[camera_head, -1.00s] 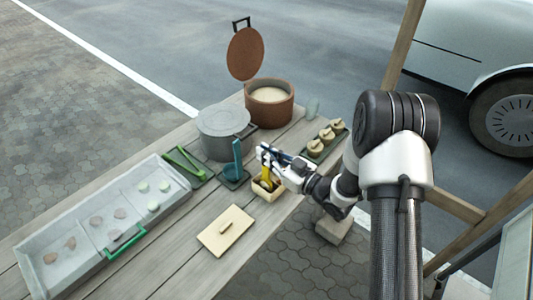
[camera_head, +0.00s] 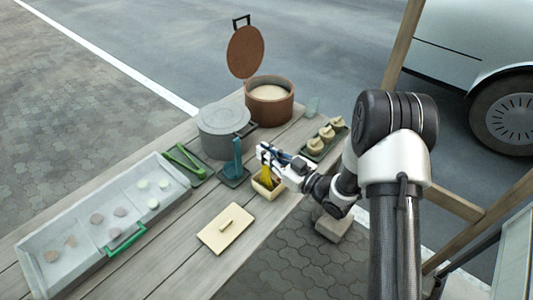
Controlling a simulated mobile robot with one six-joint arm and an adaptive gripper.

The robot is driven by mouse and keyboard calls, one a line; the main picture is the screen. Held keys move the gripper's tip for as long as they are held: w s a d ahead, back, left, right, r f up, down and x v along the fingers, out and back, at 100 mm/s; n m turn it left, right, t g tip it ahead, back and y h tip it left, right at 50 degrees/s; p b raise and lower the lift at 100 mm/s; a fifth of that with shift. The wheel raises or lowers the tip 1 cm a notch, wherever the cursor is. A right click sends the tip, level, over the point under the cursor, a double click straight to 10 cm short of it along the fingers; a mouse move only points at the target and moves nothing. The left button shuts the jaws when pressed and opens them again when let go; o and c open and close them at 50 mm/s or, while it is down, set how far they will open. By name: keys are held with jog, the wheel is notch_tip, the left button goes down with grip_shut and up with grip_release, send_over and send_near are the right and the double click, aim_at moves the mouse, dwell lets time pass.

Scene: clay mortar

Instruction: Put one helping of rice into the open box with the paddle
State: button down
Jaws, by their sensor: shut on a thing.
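The open box (camera_head: 277,191), small and of pale wood, stands near the table's right edge. My gripper (camera_head: 265,160) is just above it, shut on a yellow thing (camera_head: 265,175) that looks like the paddle. Its lower end reaches down into the box's opening. The box's inside is mostly hidden, so I cannot tell whether rice lies in it. The rice (camera_head: 269,91) is in a round brown pot (camera_head: 270,111) at the back, with its lid (camera_head: 245,53) raised.
A grey lidded pot (camera_head: 224,131) and a teal upright tool (camera_head: 237,158) on a small tray stand left of my gripper. A green tray (camera_head: 316,155) with several pale lidded pieces is at right. A pale wooden lid (camera_head: 227,229) and a long grey tray (camera_head: 75,222) lie in front.

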jog(key=shift+f, duration=0.15)
jog(key=shift+r+p, duration=3.15)
jog(key=shift+r, duration=1.95)
